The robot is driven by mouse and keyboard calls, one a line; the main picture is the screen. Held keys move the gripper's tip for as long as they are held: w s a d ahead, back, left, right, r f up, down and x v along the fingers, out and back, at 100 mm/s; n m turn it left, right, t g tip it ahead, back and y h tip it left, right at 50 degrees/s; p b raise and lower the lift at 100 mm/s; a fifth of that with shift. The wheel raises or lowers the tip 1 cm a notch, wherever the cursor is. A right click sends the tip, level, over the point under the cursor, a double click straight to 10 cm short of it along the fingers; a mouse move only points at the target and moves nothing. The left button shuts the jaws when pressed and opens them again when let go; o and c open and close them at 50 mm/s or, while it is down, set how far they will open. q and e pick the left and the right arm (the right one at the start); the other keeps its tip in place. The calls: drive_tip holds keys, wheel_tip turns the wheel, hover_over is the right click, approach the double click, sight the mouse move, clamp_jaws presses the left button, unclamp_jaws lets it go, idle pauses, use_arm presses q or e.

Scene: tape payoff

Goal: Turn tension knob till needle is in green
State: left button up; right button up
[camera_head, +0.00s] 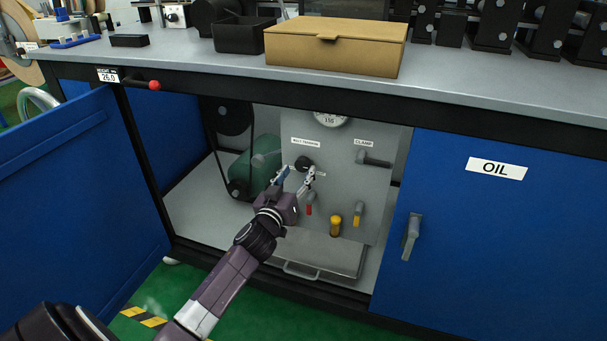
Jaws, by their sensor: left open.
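The black tension knob (303,163) sits on a grey panel (335,155) inside the open cabinet, under a "BELT TENSION" label. My left gripper (297,174) is open just below the knob, with its two fingertips pointing up toward it. I cannot tell whether a finger touches the knob. A round white gauge (330,119) is at the panel's top, its upper part cut off by the bench edge. Its needle and any green zone cannot be made out. My right gripper is not in view.
A clamp handle (375,159) is right of the knob. A red lever (310,204), an amber-topped fitting (335,225) and a yellow lever (357,214) are below. A blue door (80,185) stands open at left; the "OIL" door (500,240) is shut.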

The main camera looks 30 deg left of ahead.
use_arm(q)
drive_tip(key=shift+x, duration=1.15)
drive_tip(key=shift+d, duration=0.1)
drive_tip(key=c, duration=1.2)
